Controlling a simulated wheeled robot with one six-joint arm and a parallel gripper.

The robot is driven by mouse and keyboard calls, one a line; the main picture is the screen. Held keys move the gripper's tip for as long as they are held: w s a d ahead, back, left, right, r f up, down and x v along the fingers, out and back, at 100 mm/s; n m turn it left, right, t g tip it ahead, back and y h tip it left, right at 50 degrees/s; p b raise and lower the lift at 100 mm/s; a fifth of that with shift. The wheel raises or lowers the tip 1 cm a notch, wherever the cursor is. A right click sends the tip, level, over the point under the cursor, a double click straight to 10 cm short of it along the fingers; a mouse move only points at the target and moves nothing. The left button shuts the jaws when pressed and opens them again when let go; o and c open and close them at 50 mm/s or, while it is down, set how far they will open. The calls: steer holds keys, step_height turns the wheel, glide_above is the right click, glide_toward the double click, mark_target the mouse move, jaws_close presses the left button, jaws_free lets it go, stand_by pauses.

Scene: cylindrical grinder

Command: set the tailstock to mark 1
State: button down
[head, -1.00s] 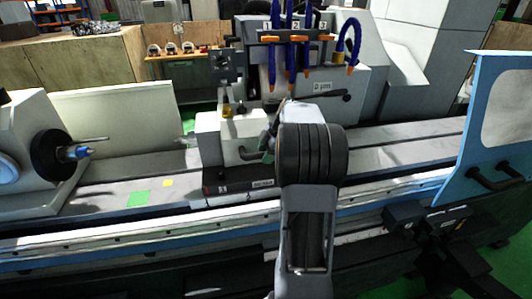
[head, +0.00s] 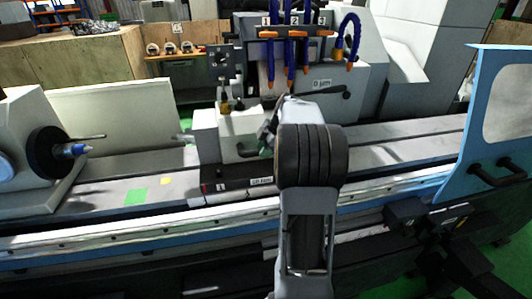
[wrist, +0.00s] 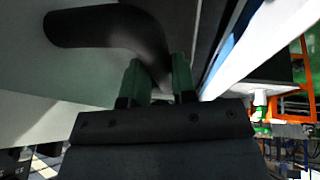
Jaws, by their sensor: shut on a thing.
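The tailstock (head: 205,145) is a pale box-shaped unit on the long machine table, left of my arm in the head view. A dark base with small labels (head: 262,181) runs along its front. A green patch (head: 136,197) and a smaller yellow patch (head: 166,181) lie on the table to its left; no number is readable on them. My gripper (head: 268,142) is at the tailstock's right side, partly hidden by my wrist. In the wrist view, its green fingers (wrist: 157,78) are shut on a dark curved handle (wrist: 100,24).
The workhead with a black disc (head: 62,152) and a pointed centre stands at the left. Blue coolant hoses (head: 290,55) hang behind the tailstock. A blue guard door (head: 492,120) stands at the right. The table between workhead and tailstock is clear apart from the patches.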

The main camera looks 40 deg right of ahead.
steer(key=shift+w+a, duration=0.15)
steer(key=shift+a, duration=0.15)
steer(key=c, duration=0.9)
jaws_free()
steer(key=shift+d+r, duration=0.1)
steer(key=v, duration=1.3)
steer(key=shift+r, duration=0.3)
